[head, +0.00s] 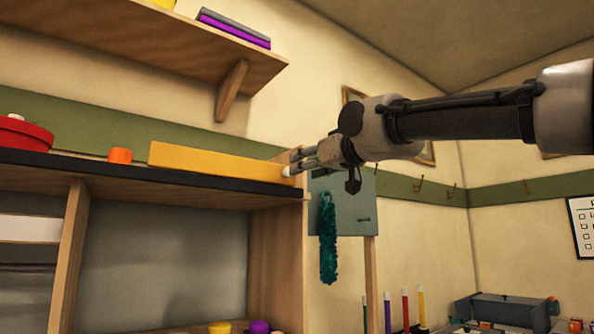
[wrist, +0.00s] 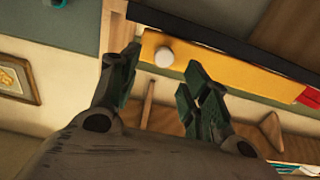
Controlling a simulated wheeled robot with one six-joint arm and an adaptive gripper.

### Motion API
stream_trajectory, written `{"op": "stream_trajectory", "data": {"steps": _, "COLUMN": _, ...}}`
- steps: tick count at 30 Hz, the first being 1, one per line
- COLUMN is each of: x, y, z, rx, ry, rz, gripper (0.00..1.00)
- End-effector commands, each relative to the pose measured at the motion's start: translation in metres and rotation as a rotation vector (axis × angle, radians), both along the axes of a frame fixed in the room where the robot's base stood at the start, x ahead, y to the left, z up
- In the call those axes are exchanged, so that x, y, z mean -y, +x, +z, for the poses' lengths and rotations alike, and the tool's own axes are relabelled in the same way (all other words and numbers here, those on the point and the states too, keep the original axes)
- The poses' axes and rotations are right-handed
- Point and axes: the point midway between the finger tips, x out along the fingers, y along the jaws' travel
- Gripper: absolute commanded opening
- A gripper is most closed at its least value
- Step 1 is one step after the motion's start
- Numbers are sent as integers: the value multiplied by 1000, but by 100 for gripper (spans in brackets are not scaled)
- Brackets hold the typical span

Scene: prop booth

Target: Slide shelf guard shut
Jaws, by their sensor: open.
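The shelf guard is a long yellow-orange bar (head: 215,161) on the top of the shelf unit, just behind its black front edge. In the wrist view the guard (wrist: 215,72) runs slantwise beyond my fingers, with a round white knob (wrist: 164,56) near one end. My gripper (head: 300,160) is at the guard's right end. It is open and empty. In the wrist view the knob appears between the two fingertips (wrist: 161,68); I cannot tell whether they touch it. In the head view the guard's right end is partly hidden by my gripper.
An orange cylinder (head: 120,155) and a red round box (head: 24,133) stand left of the guard. A wall shelf (head: 150,42) hangs above. A grey-green panel (head: 350,205) with a teal hanging duster (head: 328,240) is right of the unit.

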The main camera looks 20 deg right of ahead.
Motion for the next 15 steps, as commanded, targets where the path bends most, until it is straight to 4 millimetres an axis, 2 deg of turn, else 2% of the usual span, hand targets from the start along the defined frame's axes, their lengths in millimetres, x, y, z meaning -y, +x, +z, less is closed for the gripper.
{"op": "stream_trajectory", "data": {"steps": 1, "x": 4, "y": -12, "z": 1, "rx": 4, "ry": 1, "rz": 0, "gripper": 47}}
{"op": "stream_trajectory", "data": {"steps": 6, "x": 14, "y": -41, "z": 0, "rx": 2, "ry": 1, "rz": -1, "gripper": 47}}
{"op": "stream_trajectory", "data": {"steps": 10, "x": 18, "y": -53, "z": 0, "rx": 1, "ry": 0, "rz": -1, "gripper": 47}}
{"op": "stream_trajectory", "data": {"steps": 15, "x": 19, "y": -57, "z": -1, "rx": -1, "ry": 0, "rz": -1, "gripper": 47}}
